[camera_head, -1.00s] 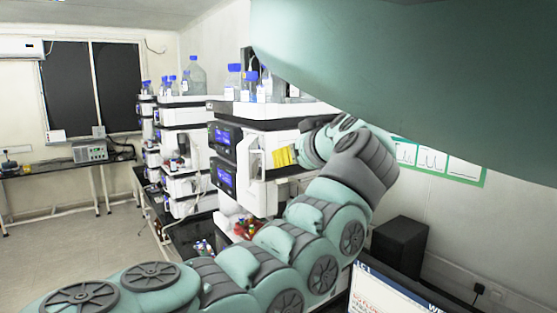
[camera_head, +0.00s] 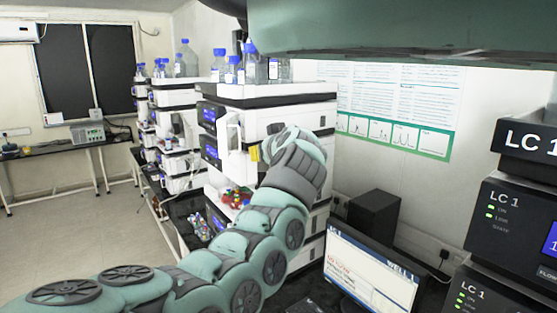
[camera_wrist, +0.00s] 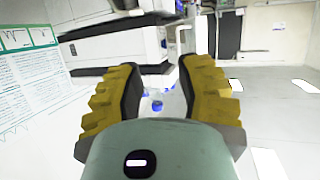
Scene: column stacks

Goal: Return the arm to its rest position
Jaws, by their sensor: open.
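My gripper (camera_wrist: 157,88) is open in the wrist view, with its two yellow-backed, dark-padded fingers wide apart and nothing between them. In the head view my green and grey arm reaches from the lower left up to the stack in the middle. There only a small yellow part of my gripper (camera_head: 255,153) shows past the wrist, in front of the near instrument stack (camera_head: 280,118). The rest of the gripper is hidden behind the wrist. I cannot tell from the head view how far it is from the stack.
Blue-capped bottles (camera_head: 249,66) stand on the near stack. A red tray of small coloured items (camera_head: 236,197) sits low beside my arm. A monitor (camera_head: 372,277), a black box (camera_head: 374,214) and the LC 1 stack (camera_head: 510,235) are at right. The floor (camera_head: 85,215) at left is clear.

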